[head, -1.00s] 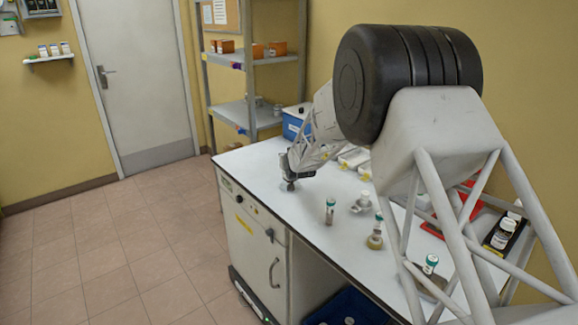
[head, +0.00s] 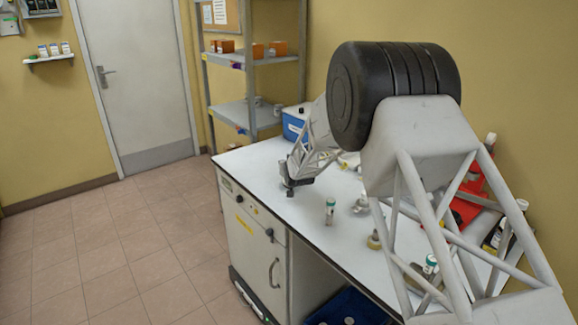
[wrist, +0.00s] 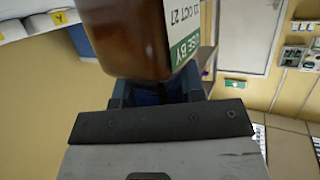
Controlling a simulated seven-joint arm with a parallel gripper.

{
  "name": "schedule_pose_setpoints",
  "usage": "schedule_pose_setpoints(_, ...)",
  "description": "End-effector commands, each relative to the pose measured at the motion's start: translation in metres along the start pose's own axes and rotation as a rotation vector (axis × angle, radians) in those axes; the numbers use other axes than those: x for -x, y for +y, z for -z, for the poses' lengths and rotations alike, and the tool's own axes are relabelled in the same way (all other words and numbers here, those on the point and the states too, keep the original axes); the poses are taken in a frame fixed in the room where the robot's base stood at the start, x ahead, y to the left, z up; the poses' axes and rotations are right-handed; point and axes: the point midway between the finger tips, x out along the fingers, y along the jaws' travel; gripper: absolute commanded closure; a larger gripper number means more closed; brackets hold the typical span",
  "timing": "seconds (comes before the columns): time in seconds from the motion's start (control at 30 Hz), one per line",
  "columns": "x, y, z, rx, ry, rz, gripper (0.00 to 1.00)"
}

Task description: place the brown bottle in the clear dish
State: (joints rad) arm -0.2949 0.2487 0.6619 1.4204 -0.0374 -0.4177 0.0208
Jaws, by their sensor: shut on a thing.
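The brown bottle (wrist: 128,40) fills the upper middle of the wrist view, with a white and green label on its right side. My gripper (wrist: 160,92) is shut on it. In the head view my gripper (head: 289,184) is low over the white bench near its left front edge. The bottle cannot be made out there, being small and behind the gripper. I cannot pick out the clear dish with certainty in either view.
Other small items stand farther right, partly behind my arm. A blue box (head: 294,124) is at the back. The bench's left front edge is close.

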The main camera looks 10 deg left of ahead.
Motion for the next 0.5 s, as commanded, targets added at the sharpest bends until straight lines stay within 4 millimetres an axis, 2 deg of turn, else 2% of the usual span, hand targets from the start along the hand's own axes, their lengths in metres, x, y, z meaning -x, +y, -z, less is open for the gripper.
schedule_pose_setpoints(0.43,-0.0011,0.0000,-0.0029,0.000,0.001,0.000,0.92)
schedule_pose_setpoints(0.47,-0.0011,0.0000,-0.0031,0.000,0.000,0.000,0.60)
schedule_pose_setpoints(0.5,-0.0010,0.0000,-0.0029,0.000,0.000,0.000,0.54)
